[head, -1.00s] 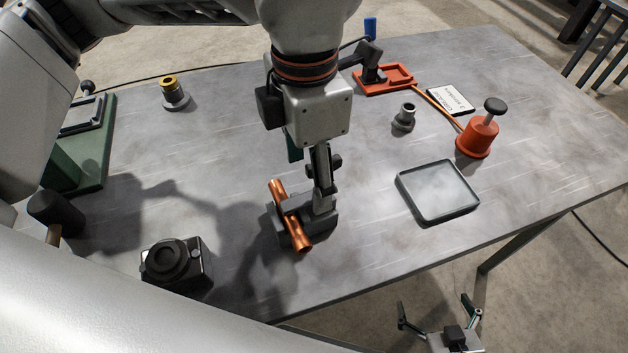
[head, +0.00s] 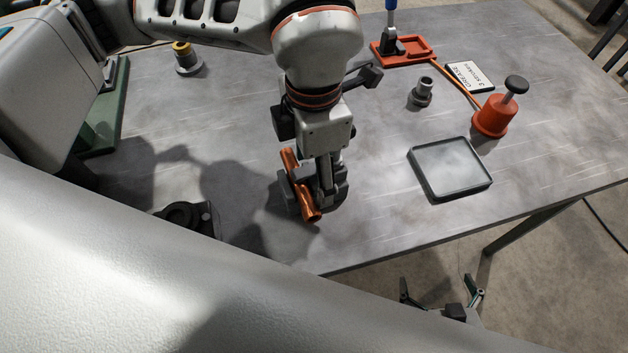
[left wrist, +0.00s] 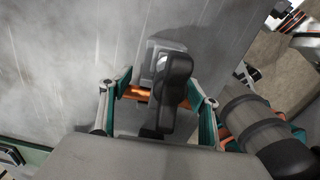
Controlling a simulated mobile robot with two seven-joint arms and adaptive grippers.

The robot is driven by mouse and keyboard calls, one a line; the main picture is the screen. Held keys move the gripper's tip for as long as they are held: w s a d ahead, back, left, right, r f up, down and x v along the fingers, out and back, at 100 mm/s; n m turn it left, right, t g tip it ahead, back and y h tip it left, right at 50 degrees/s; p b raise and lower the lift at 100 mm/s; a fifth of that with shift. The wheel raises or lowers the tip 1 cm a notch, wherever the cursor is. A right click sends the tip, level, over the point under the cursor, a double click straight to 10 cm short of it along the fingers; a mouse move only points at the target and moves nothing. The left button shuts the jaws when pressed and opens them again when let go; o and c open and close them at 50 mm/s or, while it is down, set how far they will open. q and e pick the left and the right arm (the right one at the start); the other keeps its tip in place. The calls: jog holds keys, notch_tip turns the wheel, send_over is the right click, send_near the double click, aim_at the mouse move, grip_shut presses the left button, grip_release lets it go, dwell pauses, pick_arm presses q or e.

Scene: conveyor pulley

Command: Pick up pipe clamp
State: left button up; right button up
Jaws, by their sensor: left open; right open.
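The pipe clamp, a dark grey block (head: 335,192) with an orange-copper pipe (head: 311,206) along it, sits on the table near its front edge. My left gripper (head: 322,180) points down over it, fingers partly hidden by the hand. In the left wrist view my left gripper (left wrist: 157,88) is open, with one finger on each side of the clamp's grey block (left wrist: 160,52), dark rounded top part (left wrist: 177,82) and copper pipe (left wrist: 138,93). I cannot tell whether the fingers touch it. My right gripper (head: 440,296) is open and empty, beyond the table's front edge.
A black device (head: 190,216) is at front left, partly hidden.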

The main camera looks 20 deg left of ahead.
pick_arm(q)
grip_shut()
jog(key=shift+w+r, duration=0.1)
jog(key=shift+r, duration=0.1)
